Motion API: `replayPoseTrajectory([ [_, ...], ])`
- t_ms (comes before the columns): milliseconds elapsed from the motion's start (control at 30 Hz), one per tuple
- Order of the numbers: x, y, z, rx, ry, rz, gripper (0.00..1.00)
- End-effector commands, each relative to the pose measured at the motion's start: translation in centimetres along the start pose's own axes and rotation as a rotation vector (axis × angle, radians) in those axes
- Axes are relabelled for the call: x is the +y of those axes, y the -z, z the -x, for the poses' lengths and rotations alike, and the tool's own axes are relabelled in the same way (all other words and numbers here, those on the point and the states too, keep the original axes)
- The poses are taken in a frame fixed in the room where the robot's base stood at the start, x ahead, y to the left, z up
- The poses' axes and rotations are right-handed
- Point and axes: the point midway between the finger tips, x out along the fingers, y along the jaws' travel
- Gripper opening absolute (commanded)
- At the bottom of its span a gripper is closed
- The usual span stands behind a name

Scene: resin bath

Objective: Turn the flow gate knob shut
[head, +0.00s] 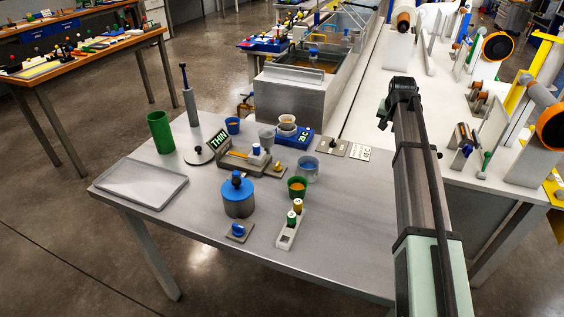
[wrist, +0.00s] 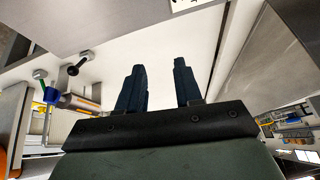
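My gripper (wrist: 159,63) shows in the wrist view with its two dark fingers apart and nothing between them. Pale surfaces lie beyond the fingers. In the head view my arm reaches up the right side over the white bench, and the fingers cannot be made out there. I cannot tell for sure which part is the flow gate knob. One candidate is a black knob with a short handle (wrist: 78,66), left of the fingers in the wrist view and apart from them. Another is a small blue knob on a grey plate (head: 237,230) at the steel table's front.
The steel table (head: 335,255) holds a blue-lidded pot (head: 238,197), a green cup (head: 160,132), a grey tray (head: 140,183) and several small cups. A metal bath (head: 290,95) stands behind it. Rollers and orange-rimmed wheels (head: 497,46) crowd the white bench's right side.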

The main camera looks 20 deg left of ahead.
Motion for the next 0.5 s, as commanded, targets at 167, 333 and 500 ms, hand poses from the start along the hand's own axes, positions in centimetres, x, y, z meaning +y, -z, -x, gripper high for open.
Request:
replayPoseTrajectory([
  [167,-9.4,-4.4,2.5,-0.128,0.02,0.027,0.35],
  [333,-17.1,-9.3,5.6,-0.248,0.017,0.056,0.35],
  [500,-23.7,-14.6,9.1,-0.359,-0.003,0.09,0.35],
])
